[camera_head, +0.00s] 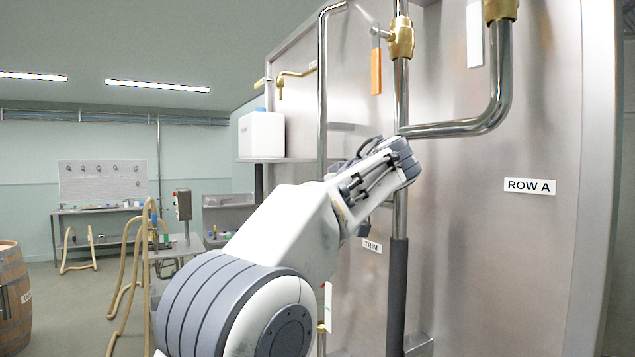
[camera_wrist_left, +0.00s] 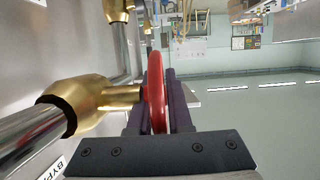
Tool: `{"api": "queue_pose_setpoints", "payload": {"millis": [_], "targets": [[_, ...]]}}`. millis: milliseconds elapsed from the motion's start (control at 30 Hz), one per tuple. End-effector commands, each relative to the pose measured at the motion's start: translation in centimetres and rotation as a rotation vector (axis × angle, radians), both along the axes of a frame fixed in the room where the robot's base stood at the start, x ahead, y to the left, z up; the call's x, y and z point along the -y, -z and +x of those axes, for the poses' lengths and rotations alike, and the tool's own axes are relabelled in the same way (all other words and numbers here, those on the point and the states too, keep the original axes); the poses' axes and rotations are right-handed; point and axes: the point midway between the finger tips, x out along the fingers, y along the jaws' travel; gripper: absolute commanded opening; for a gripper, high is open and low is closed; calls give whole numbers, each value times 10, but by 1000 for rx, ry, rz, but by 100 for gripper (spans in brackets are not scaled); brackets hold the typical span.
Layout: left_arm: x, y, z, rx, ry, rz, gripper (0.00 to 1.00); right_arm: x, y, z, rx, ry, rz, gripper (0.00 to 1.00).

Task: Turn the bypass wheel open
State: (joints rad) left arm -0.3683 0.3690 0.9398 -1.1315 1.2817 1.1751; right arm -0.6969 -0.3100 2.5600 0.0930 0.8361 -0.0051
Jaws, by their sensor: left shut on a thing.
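The red bypass wheel (camera_wrist_left: 155,95) shows edge-on in the left wrist view. It sits on a brass valve body (camera_wrist_left: 90,103) on a steel pipe, above a partly cut-off label (camera_wrist_left: 52,170) that begins "BYPA". My left gripper (camera_wrist_left: 157,100) is shut on the wheel, with one dark finger on each side of it. In the head view my left gripper (camera_head: 395,160) is in front of the vertical pipe on the steel wall, and it hides the wheel and valve. My right gripper is in neither view.
The steel panel (camera_head: 470,230) with a "ROW A" label (camera_head: 530,187) rises close on the right. A barrel (camera_head: 12,290) and hoses stand left; open floor lies between.

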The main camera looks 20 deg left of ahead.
Motion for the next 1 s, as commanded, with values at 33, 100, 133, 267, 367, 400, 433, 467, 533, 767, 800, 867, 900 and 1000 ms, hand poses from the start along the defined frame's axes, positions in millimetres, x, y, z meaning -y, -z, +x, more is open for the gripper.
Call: {"api": "queue_pose_setpoints", "payload": {"millis": [33, 100, 133, 267, 367, 400, 433, 467, 533, 767, 800, 867, 900, 1000], "targets": [[0, -6, 1, -25, 0, -26, 0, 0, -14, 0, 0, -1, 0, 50], [0, -4, 0, -60, -1, -60, 0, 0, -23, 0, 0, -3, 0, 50], [0, -4, 0, -74, -1, -74, 0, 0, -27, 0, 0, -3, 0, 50], [0, 0, 0, -128, -1, -128, 0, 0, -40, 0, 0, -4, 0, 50], [1, 2, -1, -160, 0, -160, 0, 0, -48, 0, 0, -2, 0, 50], [1, 3, -1, -170, 1, -171, 0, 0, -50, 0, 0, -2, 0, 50], [1, 4, -1, -177, 1, -177, 0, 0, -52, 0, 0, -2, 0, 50], [1, 4, -1, -182, 0, -182, 0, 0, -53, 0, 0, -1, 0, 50], [1, 6, -1, -194, 0, -195, 0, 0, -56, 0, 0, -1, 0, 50], [1, 9, -1, -209, 0, -210, 0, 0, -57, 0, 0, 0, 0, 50], [1, 9, -1, -209, 0, -210, 0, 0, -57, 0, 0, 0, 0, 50], [1, 9, -1, -208, 0, -209, 0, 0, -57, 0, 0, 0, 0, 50], [1, 9, -1, -208, 0, -209, 0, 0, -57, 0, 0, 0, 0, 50], [1, 9, -1, -208, 0, -209, 0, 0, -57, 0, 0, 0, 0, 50]]}}
